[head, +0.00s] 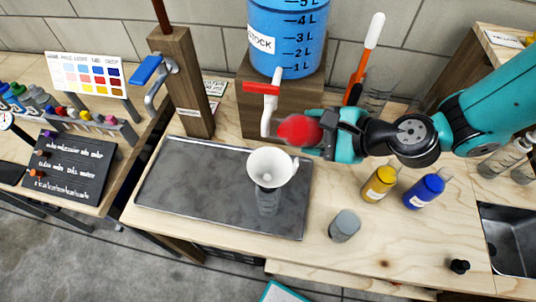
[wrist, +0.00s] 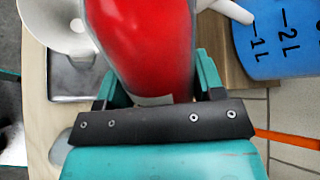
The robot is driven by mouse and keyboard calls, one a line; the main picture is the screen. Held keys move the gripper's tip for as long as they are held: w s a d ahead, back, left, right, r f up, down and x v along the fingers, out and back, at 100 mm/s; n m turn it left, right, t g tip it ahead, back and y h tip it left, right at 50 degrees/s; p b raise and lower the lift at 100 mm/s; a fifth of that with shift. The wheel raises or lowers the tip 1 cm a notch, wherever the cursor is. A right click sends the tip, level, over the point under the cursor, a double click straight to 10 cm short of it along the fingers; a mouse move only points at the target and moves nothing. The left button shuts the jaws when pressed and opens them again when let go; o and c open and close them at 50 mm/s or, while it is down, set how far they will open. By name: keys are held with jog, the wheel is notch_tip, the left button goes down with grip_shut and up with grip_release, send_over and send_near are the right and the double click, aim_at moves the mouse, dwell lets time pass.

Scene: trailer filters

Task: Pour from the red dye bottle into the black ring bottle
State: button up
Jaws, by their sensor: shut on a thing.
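The red dye bottle (head: 298,130) is held in my gripper (head: 322,134), which is shut on it. The bottle lies tipped over, its red end pointing left, above and just behind the white funnel (head: 272,166). In the wrist view the red bottle (wrist: 145,45) fills the space between the fingers, and the funnel (wrist: 62,22) shows at the upper left. The funnel sits in a clear greyish bottle (head: 268,203) on the dark tray. I cannot make out a black ring on it. No stream of dye is visible.
The blue stock tank (head: 290,35) with its white tap (head: 266,112) stands close behind the gripper. Yellow (head: 380,183) and blue (head: 424,191) bottles and a grey cylinder (head: 344,226) stand to the right. The dark tray (head: 190,190) is bare at left.

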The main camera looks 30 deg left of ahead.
jog(key=shift+w+f, duration=0.1)
jog(key=shift+f, duration=0.05)
dwell(0.3)
jog(key=shift+w+d+r+n+t+h+p, duration=0.15)
jog(key=shift+r+n+t+h+p, duration=0.1)
jog(key=shift+r+t+p, duration=0.15)
jog(key=shift+w+d+r+n+t+h+p, duration=0.1)
jog(key=shift+w+r+n+t+h+p, duration=0.15)
jog(key=shift+p, duration=0.25)
dwell(1.6)
jog(key=shift+w+d+r+n+t+h+p, duration=0.3)
jog(key=shift+n+t+h+p, duration=0.2)
jog(key=shift+n+t+p, duration=0.35)
dwell(3.9)
